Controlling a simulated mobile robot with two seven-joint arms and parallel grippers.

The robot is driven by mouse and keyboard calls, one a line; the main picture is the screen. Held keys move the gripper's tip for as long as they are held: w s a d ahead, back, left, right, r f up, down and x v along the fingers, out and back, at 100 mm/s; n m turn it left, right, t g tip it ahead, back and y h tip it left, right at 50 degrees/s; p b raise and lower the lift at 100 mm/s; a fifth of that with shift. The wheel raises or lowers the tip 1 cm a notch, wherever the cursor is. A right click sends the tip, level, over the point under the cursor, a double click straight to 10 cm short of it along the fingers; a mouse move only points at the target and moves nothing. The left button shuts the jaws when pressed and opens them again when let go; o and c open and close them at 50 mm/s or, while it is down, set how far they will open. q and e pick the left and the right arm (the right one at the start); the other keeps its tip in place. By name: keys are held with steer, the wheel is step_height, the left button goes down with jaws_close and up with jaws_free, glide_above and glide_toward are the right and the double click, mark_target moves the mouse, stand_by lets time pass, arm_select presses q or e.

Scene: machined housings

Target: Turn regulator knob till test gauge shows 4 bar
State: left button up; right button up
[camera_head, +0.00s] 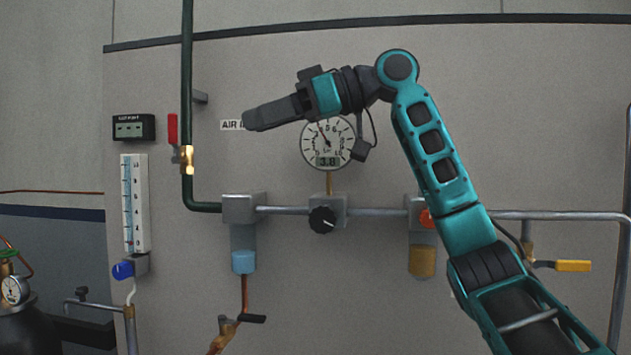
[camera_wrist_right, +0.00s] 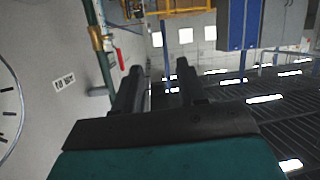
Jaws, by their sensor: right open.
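The test gauge (camera_head: 328,150) is a round white dial on the wall with a small digital window reading 3.8. Its needle points up and to the left, and my wrist partly covers the dial's top. The regulator knob (camera_head: 322,219) is black with a white mark and sits on a grey block below the gauge. My right gripper (camera_head: 250,119) points left, above and to the left of the knob and apart from it. In the right wrist view its two fingers (camera_wrist_right: 158,75) are parted with nothing between them. The gauge's edge (camera_wrist_right: 8,112) shows there at far left.
A green pipe (camera_head: 187,75) with a brass valve (camera_head: 187,158) and red lever (camera_head: 172,129) runs down at left. A grey filter block (camera_head: 240,208) and an orange-red button (camera_head: 426,217) flank the knob. My right arm crosses the right side. Wall below the knob is clear.

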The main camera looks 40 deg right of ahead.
mark_target(324, 205)
steer(key=s+d+f+m+g+h, duration=0.1)
steer(key=s+d+f+h, duration=0.15)
steer(key=d, duration=0.25)
steer(key=s+d+f+g+h+p, duration=0.1)
steer(key=s+d, duration=0.2)
steer(key=d, duration=0.2)
steer(key=s+d+f+m+g+h, duration=0.1)
steer(key=s+d+f, duration=0.1)
steer(key=d, duration=0.2)
steer(key=x, duration=1.2)
steer(key=shift+d+f, duration=0.1)
steer(key=shift+f, duration=0.45)
steer(key=c, duration=0.7)
steer(key=shift+s+f, duration=0.1)
steer(key=shift+b, duration=0.3)
steer(key=o, duration=0.7)
steer(key=shift+r, duration=0.2)
